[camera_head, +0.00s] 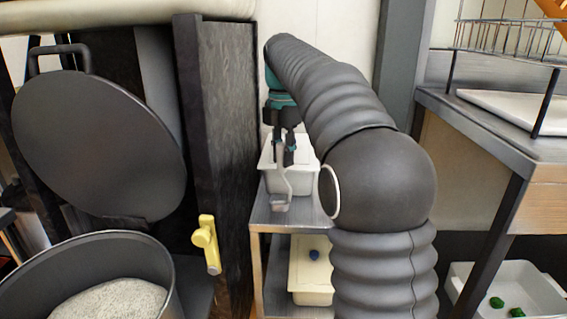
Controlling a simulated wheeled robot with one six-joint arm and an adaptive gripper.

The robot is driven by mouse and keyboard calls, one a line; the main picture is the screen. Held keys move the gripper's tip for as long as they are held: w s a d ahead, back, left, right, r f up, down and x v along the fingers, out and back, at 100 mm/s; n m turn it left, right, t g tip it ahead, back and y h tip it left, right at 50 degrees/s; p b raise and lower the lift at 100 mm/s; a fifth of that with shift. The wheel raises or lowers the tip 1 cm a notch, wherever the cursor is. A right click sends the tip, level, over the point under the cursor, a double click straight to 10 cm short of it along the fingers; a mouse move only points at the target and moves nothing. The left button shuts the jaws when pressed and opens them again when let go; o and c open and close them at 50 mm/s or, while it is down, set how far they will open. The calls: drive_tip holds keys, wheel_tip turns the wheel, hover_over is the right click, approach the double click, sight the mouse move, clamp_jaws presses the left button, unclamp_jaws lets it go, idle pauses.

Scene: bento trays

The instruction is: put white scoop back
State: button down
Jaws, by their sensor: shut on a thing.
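My gripper (285,155) points down and is shut on the handle of the whitish scoop (284,188). The scoop hangs below the fingers, with its bowl end lowest. It shows in front of a white container (300,188) on the upper shelf (270,214) of a metal rack. I cannot tell whether the scoop touches the container or the shelf. My arm hides the right part of the rack.
A yellow scoop (208,245) hangs on the dark panel (222,130) at the left. A large pot (150,258) of white grains stands at the lower left, near a round dark lid (98,145). A lower-shelf container (310,285) holds something blue. A counter (490,140) stands at the right.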

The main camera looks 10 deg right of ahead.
drive_tip(key=shift+f, duration=0.7)
drive_tip(key=c, duration=1)
unclamp_jaws()
wheel_tip(320, 180, up, 12)
drive_tip(key=p, duration=0.4)
drive_tip(key=shift+p, duration=0.4)
drive_tip(key=shift+s, duration=0.1)
